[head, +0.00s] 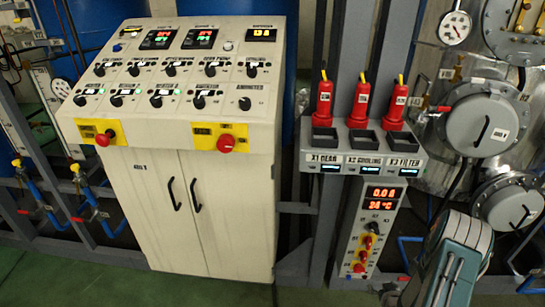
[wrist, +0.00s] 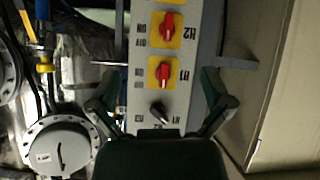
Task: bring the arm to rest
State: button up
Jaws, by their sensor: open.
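My gripper (wrist: 160,97) is open in the wrist view, with one dark green finger on each side of a narrow grey control panel (wrist: 148,100). Nothing is held between the fingers. The panel carries a black knob (wrist: 160,112) and red knobs on yellow plates, such as the H1 knob (wrist: 163,71) and H2 knob (wrist: 168,27). The view is upside down. In the head view my arm (head: 455,262) shows at the lower right, in front of the lower equipment. Its fingertips are not clear there.
A large beige control cabinet (head: 190,215) stands at the left. Three red plugs (head: 361,104) stand in a grey holder (head: 341,155) above the narrow panel (head: 372,235). A steel vessel with round flanges (head: 484,125) is close at the right. Green floor (head: 120,285) is clear in front.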

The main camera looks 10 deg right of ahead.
jog(key=w+a+r+g, duration=0.1)
jog(key=w+r, duration=0.2)
jog(key=r, duration=0.5)
jog(key=w+a+r+g, duration=0.1)
jog(key=w+r, duration=0.2)
jog(key=r, duration=0.5)
jog(key=s+a+r+g, duration=0.1)
jog(key=a+r, duration=0.4)
jog(key=r, duration=0.3)
jog(key=s+a+r, duration=0.1)
jog(key=a+r, duration=0.3)
jog(key=r, duration=0.4)
jog(key=s+a+r+g, duration=0.1)
jog(key=s+a+r, duration=0.7)
jog(key=a+r, duration=0.2)
jog(key=s+a+r+y, duration=0.1)
jog(key=s+a+r, duration=0.1)
jog(key=s+a, duration=0.2)
jog(key=s+a+r+g+y, duration=0.1)
jog(key=s+a+r, duration=0.2)
jog(key=s, duration=0.8)
jog(key=shift+a+n+g, duration=0.3)
jog(key=shift+a, duration=0.4)
